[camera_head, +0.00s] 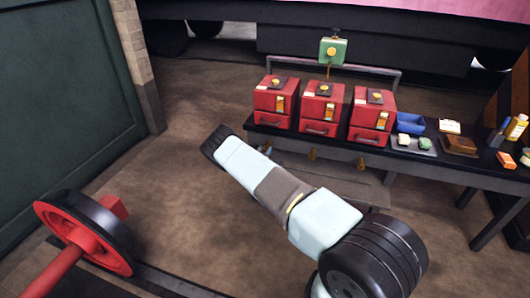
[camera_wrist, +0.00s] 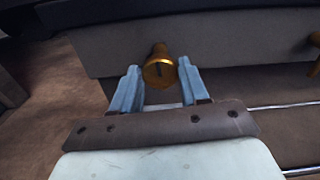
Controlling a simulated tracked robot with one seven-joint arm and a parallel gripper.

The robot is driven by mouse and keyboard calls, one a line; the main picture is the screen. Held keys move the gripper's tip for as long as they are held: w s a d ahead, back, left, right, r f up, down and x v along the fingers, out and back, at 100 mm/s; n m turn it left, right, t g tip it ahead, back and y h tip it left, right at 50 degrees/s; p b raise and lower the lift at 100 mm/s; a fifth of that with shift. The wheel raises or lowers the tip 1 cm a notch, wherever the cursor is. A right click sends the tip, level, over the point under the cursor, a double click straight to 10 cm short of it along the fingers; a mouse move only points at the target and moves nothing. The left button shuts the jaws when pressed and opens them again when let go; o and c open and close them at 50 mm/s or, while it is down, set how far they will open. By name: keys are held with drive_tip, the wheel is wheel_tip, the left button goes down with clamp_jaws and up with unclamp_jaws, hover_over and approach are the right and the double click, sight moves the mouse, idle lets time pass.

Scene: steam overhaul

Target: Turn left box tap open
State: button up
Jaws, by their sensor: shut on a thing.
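Below the bench edge hang brass taps: the middle tap (camera_head: 312,153) and the right tap (camera_head: 361,163) show in the head view. In the wrist view, a round brass tap (camera_wrist: 160,72) with a dark slot sits between the pale blue fingers of my gripper (camera_wrist: 158,85). The gripper is shut on this tap. In the head view, my gripper (camera_head: 265,149) is small below the left box, and the left tap is mostly hidden.
The dark bench (camera_head: 455,173) continues right, with a blue tray (camera_head: 410,123) and small items on it. A green box (camera_head: 332,51) stands on a post behind the red boxes. Brown floor between is clear.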

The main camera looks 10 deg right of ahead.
drive_tip(key=n, duration=0.5)
drive_tip(key=shift+a, duration=0.15)
drive_tip(key=n, duration=0.4)
drive_tip(key=shift+w+a+n, duration=0.1)
drive_tip(key=shift+n, duration=0.2)
drive_tip(key=n, duration=0.6)
drive_tip(key=shift+a+f, duration=0.1)
drive_tip(key=shift+f, duration=0.05)
drive_tip(key=shift+n, duration=0.7)
drive_tip(key=shift+f, duration=0.15)
drive_tip(key=o, duration=1)
drive_tip(key=shift+o, duration=0.2)
drive_tip(key=v, duration=1.3)
drive_tip(key=shift+s, duration=0.4)
